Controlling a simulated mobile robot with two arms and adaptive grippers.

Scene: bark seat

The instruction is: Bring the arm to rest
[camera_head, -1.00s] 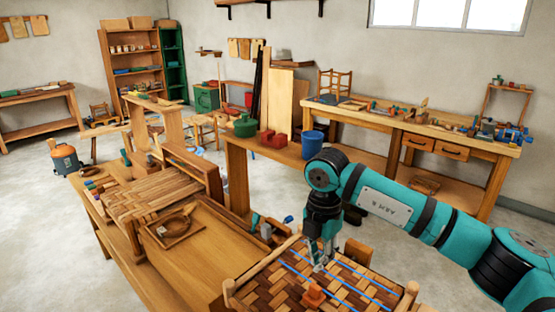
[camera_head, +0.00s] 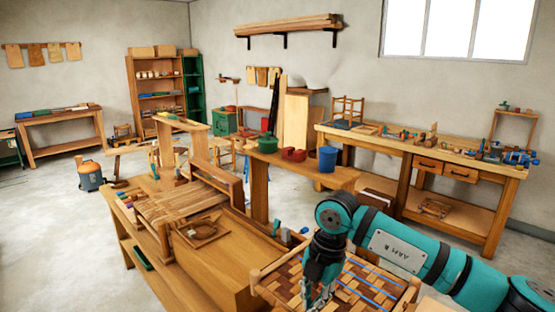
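My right arm comes in from the right in the head view. Its gripper (camera_head: 318,297) points down over the woven bark seat (camera_head: 371,286) at the bottom edge. The seat has a checkered brown weave, blue lines across it and a wooden frame. The fingertips are small and close to the picture's lower edge, so I cannot tell whether they are open or shut, or whether they touch the weave. My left gripper is not in view.
A workbench (camera_head: 235,262) with a slatted top part stands left of the seat. A blue bucket (camera_head: 327,159), red containers (camera_head: 293,155) and a green pot (camera_head: 267,143) stand behind. A long bench (camera_head: 440,155) runs along the right wall. Open floor lies left.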

